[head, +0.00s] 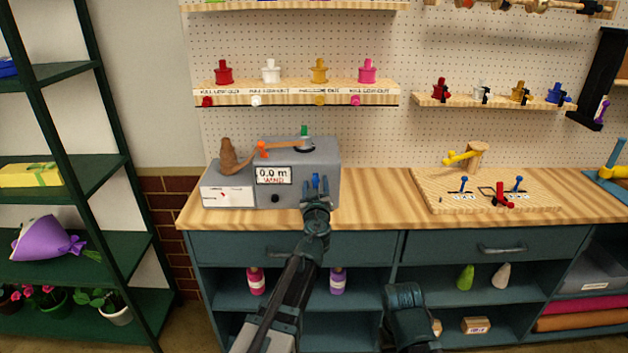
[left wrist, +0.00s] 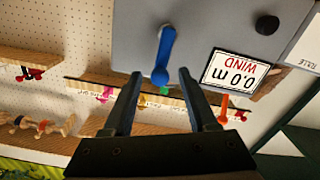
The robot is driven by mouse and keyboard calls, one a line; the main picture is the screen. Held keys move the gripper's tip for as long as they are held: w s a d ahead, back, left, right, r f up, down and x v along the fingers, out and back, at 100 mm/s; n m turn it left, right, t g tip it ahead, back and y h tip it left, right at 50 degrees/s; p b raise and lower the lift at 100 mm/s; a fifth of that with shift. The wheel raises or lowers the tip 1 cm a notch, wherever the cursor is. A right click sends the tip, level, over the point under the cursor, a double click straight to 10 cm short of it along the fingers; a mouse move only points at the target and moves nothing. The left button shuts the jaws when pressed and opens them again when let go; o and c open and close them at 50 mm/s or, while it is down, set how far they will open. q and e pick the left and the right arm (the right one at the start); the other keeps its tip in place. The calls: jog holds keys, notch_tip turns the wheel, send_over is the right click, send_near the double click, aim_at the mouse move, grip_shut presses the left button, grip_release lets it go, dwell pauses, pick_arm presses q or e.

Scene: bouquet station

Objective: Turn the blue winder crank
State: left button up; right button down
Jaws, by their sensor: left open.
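The grey winder box (head: 325,160) stands on the left part of the wooden bench, with a "0.0 m WIND" display (head: 273,175) on its front. The blue winder crank (left wrist: 165,50) is on the box's front face, and it also shows small in the head view (head: 316,180). My left gripper (head: 316,190) is in front of the crank. In the left wrist view my left gripper (left wrist: 160,76) is open, with the crank's knob end between or just beyond its fingertips. I see no contact.
A wooden board with small levers (head: 485,192) lies to the right. Bare bench (head: 375,205) lies between.

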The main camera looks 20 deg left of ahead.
pick_arm(q)
jog(key=shift+x, duration=0.95)
grip_shut()
jog(key=shift+d, duration=0.1)
